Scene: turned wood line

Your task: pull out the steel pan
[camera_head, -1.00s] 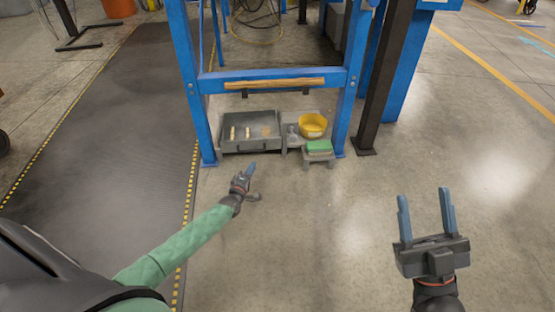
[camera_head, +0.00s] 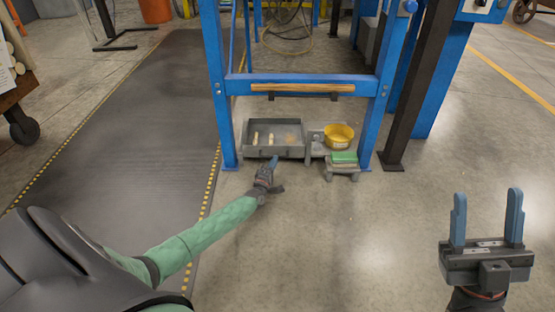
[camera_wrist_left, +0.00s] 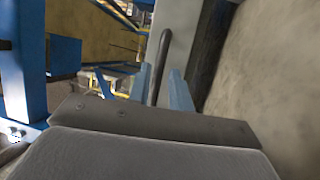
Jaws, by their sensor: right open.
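The steel pan (camera_head: 257,153) is a shallow grey tray on the floor under the blue bench frame, with several small pale wood pieces and some dust inside. My left gripper (camera_head: 274,161) is low at the pan's front wall. In the left wrist view, the dark bar handle (camera_wrist_left: 157,65) of the pan stands between my left gripper's two blue fingers (camera_wrist_left: 160,82), which look closed on it with little gap. My right gripper (camera_head: 487,220) is open and empty, raised over bare floor at the right.
A grey stand (camera_head: 318,150) with a yellow bowl (camera_head: 338,136) and a small stool with a green top (camera_head: 343,157) are right of the pan. Blue legs (camera_head: 228,153) flank the opening. The floor in front is clear.

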